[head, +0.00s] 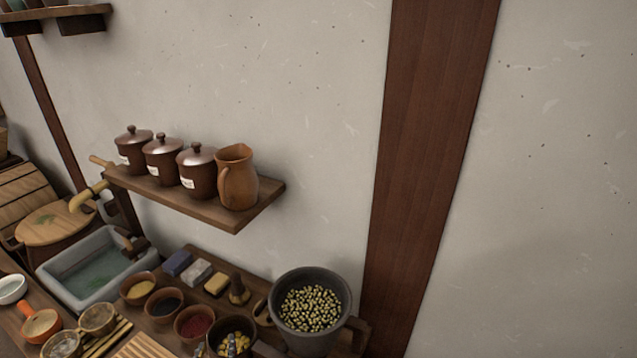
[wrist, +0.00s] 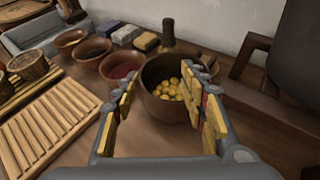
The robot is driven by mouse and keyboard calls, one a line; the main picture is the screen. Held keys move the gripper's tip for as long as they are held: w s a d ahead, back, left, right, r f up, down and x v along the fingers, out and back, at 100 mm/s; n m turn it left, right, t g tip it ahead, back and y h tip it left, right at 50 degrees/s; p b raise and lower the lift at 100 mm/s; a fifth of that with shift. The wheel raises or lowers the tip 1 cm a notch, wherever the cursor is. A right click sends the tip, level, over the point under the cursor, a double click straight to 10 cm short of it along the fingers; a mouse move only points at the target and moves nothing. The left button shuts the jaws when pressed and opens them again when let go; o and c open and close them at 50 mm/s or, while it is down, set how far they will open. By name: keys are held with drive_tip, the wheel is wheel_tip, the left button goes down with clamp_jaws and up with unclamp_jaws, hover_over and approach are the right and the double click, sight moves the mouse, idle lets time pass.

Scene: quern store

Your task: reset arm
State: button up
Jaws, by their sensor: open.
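My gripper (wrist: 158,92) is open in the wrist view, its two yellow-padded fingers spread apart with nothing held between them. A round brown wooden bowl (wrist: 160,112) holding yellow pieces stands ahead of the fingers. The right finger overlaps the bowl in the picture; whether it touches it I cannot tell. In the head view, small grey and yellow shapes at the bottom edge, by this bowl, look like my fingertips. The rest of my arm is out of that view.
A dark pot of speckled beans (head: 347,310) stands right of the bowls. A wall shelf (head: 240,216) above carries several lidded jars and a brown jug (head: 237,178). A slatted wooden board (wrist: 45,130) lies left of my gripper. A stone basin (head: 55,285) stands at left. The wall on the right is bare.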

drive_tip(key=w+d+r+n+g+y, duration=0.25)
drive_tip(key=w+r+n, duration=0.45)
drive_tip(key=r+n, duration=0.45)
drive_tip(key=d+r+n, duration=0.2)
drive_tip(key=d, duration=0.1)
drive_tip(key=d+r+n+y, duration=0.1)
drive_tip(key=d+r+n, duration=0.2)
drive_tip(key=d, duration=0.1)
drive_tip(key=d+r+n+g+p, duration=0.1)
drive_tip(key=d+r+n, duration=0.1)
drive_tip(key=d+r, duration=0.1)
drive_tip(key=shift+s+d+r+y, duration=0.25)
drive_tip(key=shift+s+d, duration=0.05)
drive_tip(key=shift+s, duration=0.05)
drive_tip(key=s+d+n+g+h, duration=0.2)
drive_tip(key=s+d+n, duration=0.6)
drive_tip(key=d, duration=0.7)
drive_tip(key=s+d+n+g+h, duration=0.2)
drive_tip(key=s+d+n+h, duration=0.2)
drive_tip(key=s+d+n, duration=0.3)
drive_tip(key=s+d, duration=0.4)
drive_tip(key=d, duration=0.3)
drive_tip(key=shift+d+n+p, duration=0.3)
drive_tip(key=shift+d+n, duration=0.05)
drive_tip(key=shift+s+r, duration=0.1)
drive_tip(key=shift+c, duration=0.6)
